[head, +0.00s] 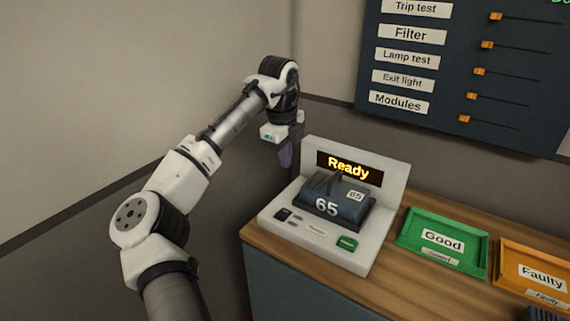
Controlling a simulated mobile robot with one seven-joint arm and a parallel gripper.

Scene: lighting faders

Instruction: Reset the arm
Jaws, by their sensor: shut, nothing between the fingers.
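My arm reaches up from the bottom left of the head view, with its wrist bent downward. My gripper (286,155) hangs just left of and behind the tester, near the wall corner. Its fingers point down and are shut with nothing between them. They are small and dark here, and touch nothing that I can see.
A white tester (317,250) reading "Ready" stands on the wooden counter (405,298) with a dark module marked 65 (345,203) on it. Right of it lie a green "Good" tray (470,260) and an orange "Faulty" tray (515,262). A fader panel (460,70) hangs above.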

